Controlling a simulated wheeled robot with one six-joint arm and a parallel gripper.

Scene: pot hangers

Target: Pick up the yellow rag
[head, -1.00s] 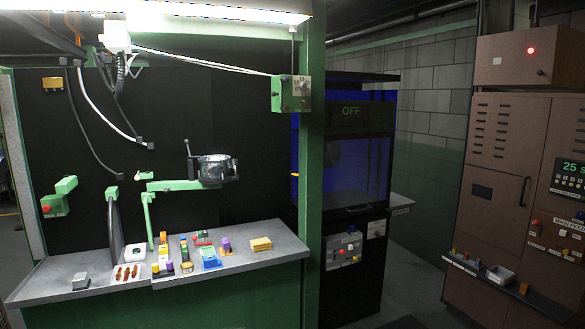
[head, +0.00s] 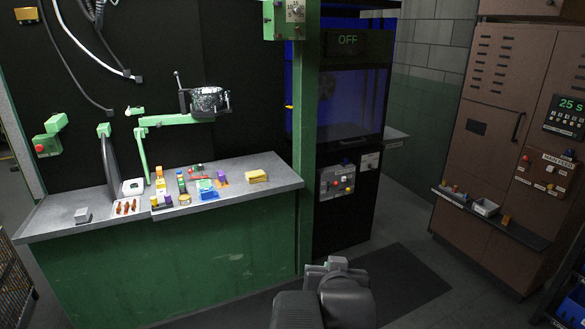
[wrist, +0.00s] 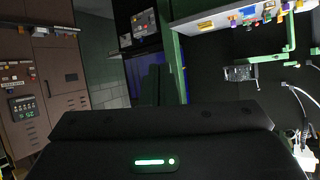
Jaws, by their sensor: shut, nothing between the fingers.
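The yellow rag (head: 256,176) lies folded on the grey workbench (head: 280,184), near its right end. It also shows small in the upside-down wrist view (wrist: 205,24), on the bench near the green post. My gripper (head: 334,263) is low at the bottom of the head view, in front of the bench and to the right of the rag, well apart from it. It is shut and empty. Its dark body fills the lower part of the wrist view.
A green arm holds a metal pot (head: 208,100) above the bench. A green post (head: 306,150) rises at the bench's right end. Floor before the bench is clear.

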